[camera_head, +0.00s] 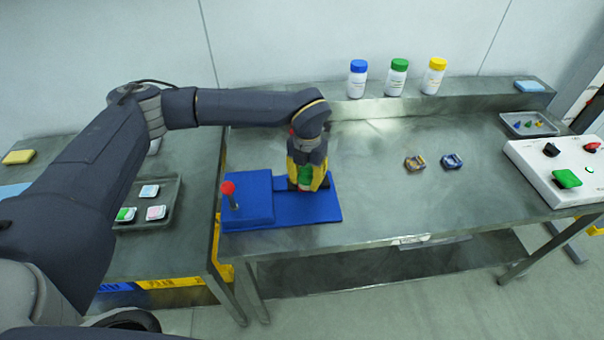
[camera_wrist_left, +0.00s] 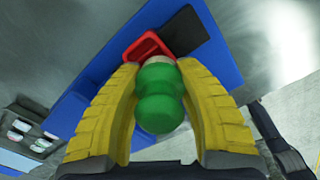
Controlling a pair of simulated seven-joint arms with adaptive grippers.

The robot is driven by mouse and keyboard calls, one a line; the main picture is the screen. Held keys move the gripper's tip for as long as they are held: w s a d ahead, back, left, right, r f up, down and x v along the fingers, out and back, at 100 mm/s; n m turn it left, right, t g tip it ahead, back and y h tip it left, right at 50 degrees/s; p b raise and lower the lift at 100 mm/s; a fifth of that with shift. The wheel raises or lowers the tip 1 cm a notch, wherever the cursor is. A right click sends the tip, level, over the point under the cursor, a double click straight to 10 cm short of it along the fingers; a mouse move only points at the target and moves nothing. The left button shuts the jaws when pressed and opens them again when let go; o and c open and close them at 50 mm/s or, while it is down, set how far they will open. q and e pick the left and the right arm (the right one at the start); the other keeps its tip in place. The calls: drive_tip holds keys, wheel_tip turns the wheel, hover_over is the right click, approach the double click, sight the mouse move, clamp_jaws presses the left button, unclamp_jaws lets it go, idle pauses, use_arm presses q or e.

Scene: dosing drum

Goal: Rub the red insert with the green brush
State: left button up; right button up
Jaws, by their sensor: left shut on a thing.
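My left gripper (camera_head: 308,178) is over the blue fixture (camera_head: 265,213) on the table. Its yellow fingers are shut on the green brush (camera_head: 305,174), with its head pointing down. In the left wrist view the brush's green rounded handle (camera_wrist_left: 160,95) sits between the fingers. The red insert (camera_wrist_left: 143,46), a red frame-like piece, lies on the blue base right by the brush head in that view. I cannot tell whether they touch. In the head view the gripper mostly hides the insert. My right gripper is not in view.
A red-knobbed post (camera_head: 228,188) stands on the fixture's left block. Blue, green and yellow-capped bottles (camera_head: 397,78) stand on the back ledge. Two small clips (camera_head: 451,162) lie right of centre. A white control box (camera_head: 556,165) is at right. A grey tray (camera_head: 165,190) is on the left table.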

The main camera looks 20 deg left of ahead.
use_arm(q)
drive_tip(key=shift+w+a, duration=0.35)
drive_tip(key=shift+w, duration=0.4)
drive_tip(key=shift+w+a, duration=0.3)
drive_tip(key=shift+w, duration=0.4)
wheel_tip(320, 180, up, 8)
drive_tip(key=shift+r, duration=0.1)
